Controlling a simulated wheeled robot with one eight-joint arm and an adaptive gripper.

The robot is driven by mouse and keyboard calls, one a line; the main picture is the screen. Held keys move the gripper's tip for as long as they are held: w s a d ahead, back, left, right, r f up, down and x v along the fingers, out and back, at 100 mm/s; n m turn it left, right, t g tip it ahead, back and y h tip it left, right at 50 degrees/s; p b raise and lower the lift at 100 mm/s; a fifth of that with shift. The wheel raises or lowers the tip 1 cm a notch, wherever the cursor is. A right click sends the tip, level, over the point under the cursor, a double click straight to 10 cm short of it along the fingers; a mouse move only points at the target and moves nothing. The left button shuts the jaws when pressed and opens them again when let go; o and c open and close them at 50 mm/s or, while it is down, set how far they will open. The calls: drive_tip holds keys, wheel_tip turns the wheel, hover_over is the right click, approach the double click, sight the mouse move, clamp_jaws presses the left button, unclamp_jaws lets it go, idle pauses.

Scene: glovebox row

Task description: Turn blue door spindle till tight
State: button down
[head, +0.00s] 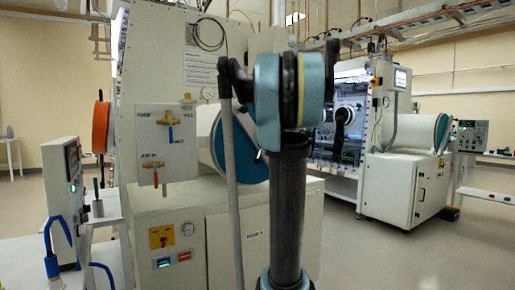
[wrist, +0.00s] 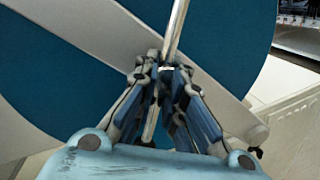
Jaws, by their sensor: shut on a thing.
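The blue door (head: 248,162) is a round blue disc on the end of a white cylinder, partly hidden behind my arm in the head view. In the wrist view the blue door (wrist: 60,75) fills most of the background, with a pale flat bar (wrist: 95,32) running diagonally across it. My gripper (wrist: 168,72) is shut on the spindle's metal rod (wrist: 177,25), which sticks up past the fingertips. The gripper cannot be made out in the head view.
A valve panel (head: 166,143) is on the cabinet front. A control box (head: 64,190) stands at left. Another glovebox (head: 405,185) stands at right, with open floor (head: 420,260) before it.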

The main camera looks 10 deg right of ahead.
drive_tip(key=shift+m, duration=0.3)
drive_tip(key=c, duration=1.9)
unclamp_jaws()
drive_tip(key=shift+c, duration=0.2)
drive_tip(key=s+d, duration=0.1)
drive_tip(key=s, duration=1)
drive_tip(key=shift+s+d, duration=0.15)
drive_tip(key=shift+s, duration=0.2)
